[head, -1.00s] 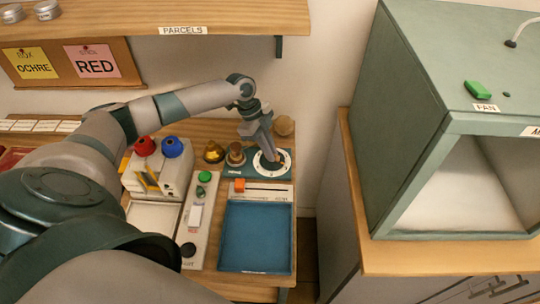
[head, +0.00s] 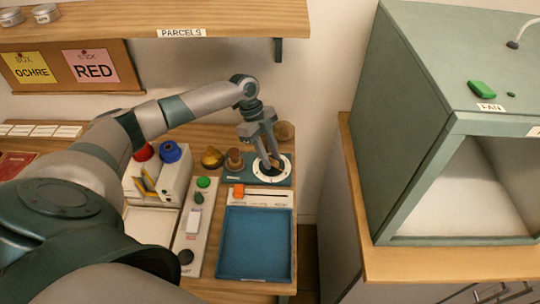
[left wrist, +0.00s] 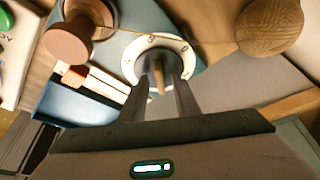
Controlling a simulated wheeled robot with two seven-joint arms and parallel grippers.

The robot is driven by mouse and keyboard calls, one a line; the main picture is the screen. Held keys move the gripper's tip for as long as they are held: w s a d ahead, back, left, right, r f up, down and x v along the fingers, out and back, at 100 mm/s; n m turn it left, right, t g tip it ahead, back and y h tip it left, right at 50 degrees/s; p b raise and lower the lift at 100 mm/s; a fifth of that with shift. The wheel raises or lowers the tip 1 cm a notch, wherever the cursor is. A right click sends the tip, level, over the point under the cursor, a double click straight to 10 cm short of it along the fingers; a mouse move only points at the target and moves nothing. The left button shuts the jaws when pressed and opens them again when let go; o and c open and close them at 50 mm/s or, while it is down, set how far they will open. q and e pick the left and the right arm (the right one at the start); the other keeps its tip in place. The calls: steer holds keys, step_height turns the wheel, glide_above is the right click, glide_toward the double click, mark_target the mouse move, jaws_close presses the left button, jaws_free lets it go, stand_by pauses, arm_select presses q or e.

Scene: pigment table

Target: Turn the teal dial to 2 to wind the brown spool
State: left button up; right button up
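The dial (head: 287,172) has a white numbered ring on a teal base, at the back right of the table. It also shows in the left wrist view (left wrist: 129,68), with a tan pointer-like piece at its middle. My left gripper (head: 270,165) points down over the dial. In the left wrist view its fingers (left wrist: 159,95) are apart, one on each side of the tan piece, with gaps visible. The fingers hide part of the ring, and I cannot read its setting. The brown spool (head: 234,160) stands upright just left of the dial. My right gripper is not in view.
A round wooden knob (head: 285,130) is behind the dial, and a brass-coloured piece (head: 212,157) is left of the spool. A blue tray (head: 256,244) and an orange block (head: 239,190) lie in front. A green cabinet (head: 400,130) stands to the right.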

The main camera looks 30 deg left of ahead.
arm_select(q)
steer(key=shift+r, duration=0.1)
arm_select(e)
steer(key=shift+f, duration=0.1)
